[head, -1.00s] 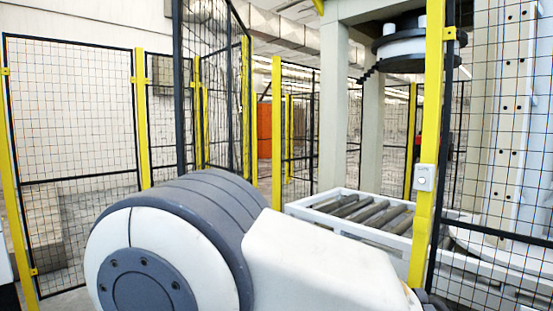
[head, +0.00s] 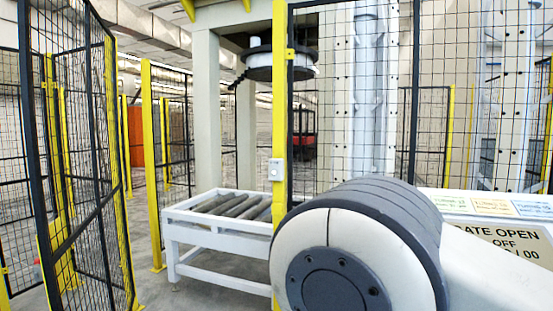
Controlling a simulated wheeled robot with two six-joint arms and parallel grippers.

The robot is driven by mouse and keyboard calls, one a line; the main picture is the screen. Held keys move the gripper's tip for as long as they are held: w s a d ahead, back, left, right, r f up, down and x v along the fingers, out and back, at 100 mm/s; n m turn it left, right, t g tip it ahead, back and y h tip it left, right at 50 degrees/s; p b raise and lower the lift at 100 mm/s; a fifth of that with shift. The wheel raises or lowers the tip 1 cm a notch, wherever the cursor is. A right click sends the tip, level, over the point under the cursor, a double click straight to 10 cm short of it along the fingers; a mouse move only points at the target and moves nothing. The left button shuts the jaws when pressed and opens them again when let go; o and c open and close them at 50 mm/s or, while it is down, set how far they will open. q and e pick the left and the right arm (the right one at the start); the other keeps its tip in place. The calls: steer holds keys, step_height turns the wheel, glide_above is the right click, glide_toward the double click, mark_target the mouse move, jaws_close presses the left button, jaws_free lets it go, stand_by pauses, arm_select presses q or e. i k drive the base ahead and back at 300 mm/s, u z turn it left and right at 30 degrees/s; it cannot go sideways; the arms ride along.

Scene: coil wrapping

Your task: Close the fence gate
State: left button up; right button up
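The fence gate appears to be the black-framed mesh panel (head: 82,165) at the left of the head view. It stands at an angle to the fence line, with a yellow upright along its right edge. A wide gap lies between it and the yellow post (head: 279,120) near the middle, which carries a small pale box (head: 276,170). A partly cut-off sign (head: 500,238) at the right reads "...ATE OPEN" and "OFF". A white and grey arm link of mine fills the lower right. Neither gripper shows in this view.
A white-framed roller conveyor (head: 222,222) stands in the gap behind the fence line. A black and white ring head (head: 280,62) hangs above it. Fixed mesh fencing (head: 355,110) runs right of the post. Grey floor is free between the gate and conveyor.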

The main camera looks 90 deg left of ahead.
mark_target(54, 268)
steer(key=z, duration=0.05)
steer(key=k, duration=1.75)
steer(key=u, duration=3.75)
steer(key=k, duration=0.55)
steer(key=u, duration=0.05)
steer(key=i, duration=1.25)
steer(key=z, duration=0.4)
